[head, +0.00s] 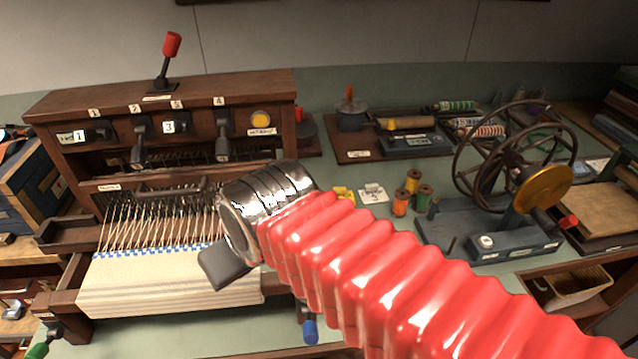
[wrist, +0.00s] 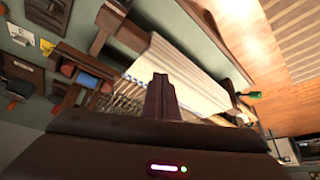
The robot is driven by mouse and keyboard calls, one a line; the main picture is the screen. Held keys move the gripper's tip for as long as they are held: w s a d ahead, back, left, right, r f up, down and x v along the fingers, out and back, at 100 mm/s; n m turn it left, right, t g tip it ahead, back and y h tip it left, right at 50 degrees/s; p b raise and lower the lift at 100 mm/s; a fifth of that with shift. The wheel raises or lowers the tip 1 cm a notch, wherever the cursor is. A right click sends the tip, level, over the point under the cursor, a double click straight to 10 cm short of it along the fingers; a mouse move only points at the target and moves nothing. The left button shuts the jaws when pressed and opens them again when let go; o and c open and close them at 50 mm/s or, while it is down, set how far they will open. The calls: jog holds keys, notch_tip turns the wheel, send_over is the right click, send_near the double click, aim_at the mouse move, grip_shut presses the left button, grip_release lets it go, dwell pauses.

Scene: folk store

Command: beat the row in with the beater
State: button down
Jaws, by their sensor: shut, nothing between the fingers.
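The wooden loom (head: 200,85) stands at the left of the head view. A wooden bar with a small label, apparently the beater (head: 130,183), crosses behind the pale warp threads (head: 150,222). The woven cloth (head: 165,285) has a blue-and-white checked row (head: 150,255) along its upper edge. My gripper (head: 222,266) is over the right part of the cloth, partly hidden by its chrome collar. In the wrist view its dark fingers (wrist: 161,84) are shut and empty, in front of the cloth (wrist: 182,75) and threads. I cannot tell whether they touch anything.
Numbered levers (head: 140,140) line the loom's front, and a red-knobbed lever (head: 170,50) stands on top. Thread spools (head: 401,203) and a wheeled winder (head: 515,190) stand to the right. A green-handled part (head: 40,348) projects at the loom's lower left. Green tabletop lies between loom and winder.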

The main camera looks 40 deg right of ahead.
jog(key=w+d+r+m+g+h, duration=0.1)
jog(key=w+d+m, duration=0.2)
jog(key=w+d, duration=0.4)
jog(key=w+d+r+m+g+h, duration=0.1)
jog(key=w+d+m, duration=0.2)
jog(key=d, duration=1.9)
jog(key=w, duration=0.3)
jog(key=shift+w+r+m, duration=0.3)
jog(key=shift+w, duration=0.1)
notch_tip(320, 180, down, 9)
jog(key=shift+s+a+f, duration=0.2)
jog(key=shift+s, duration=0.15)
